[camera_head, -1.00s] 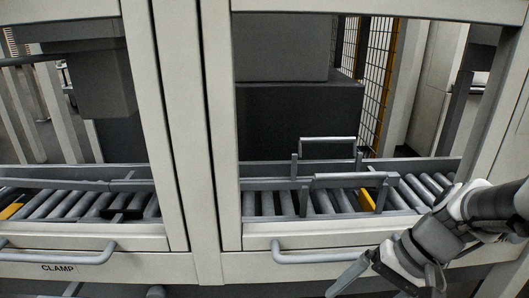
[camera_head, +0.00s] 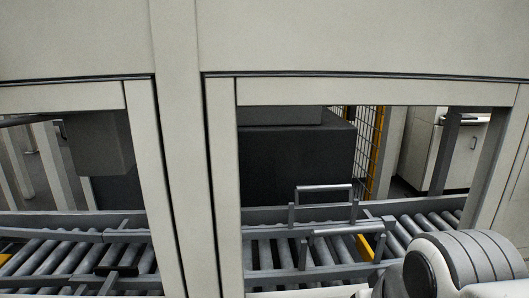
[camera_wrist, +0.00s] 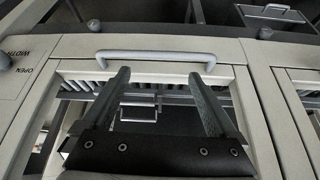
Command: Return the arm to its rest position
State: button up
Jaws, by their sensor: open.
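My gripper (camera_wrist: 158,105) shows in the wrist view with its two fingers spread apart and nothing between them. Beyond the fingers, a grey bar handle (camera_wrist: 152,56) on the pale machine front shows, and roller conveyor parts lie behind the opening. In the head view my arm (camera_head: 455,262) is at the bottom right, in front of the cabinet frame. The gripper itself is outside the head view.
A pale cabinet frame (camera_head: 185,180) stands close in front of me. Behind it runs a roller conveyor (camera_head: 290,255) with metal rails and a yellow piece (camera_head: 365,246). A dark box (camera_head: 295,160) stands further back.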

notch_tip(320, 180, up, 11)
jog(key=p, duration=0.9)
jog(key=shift+r, duration=0.2)
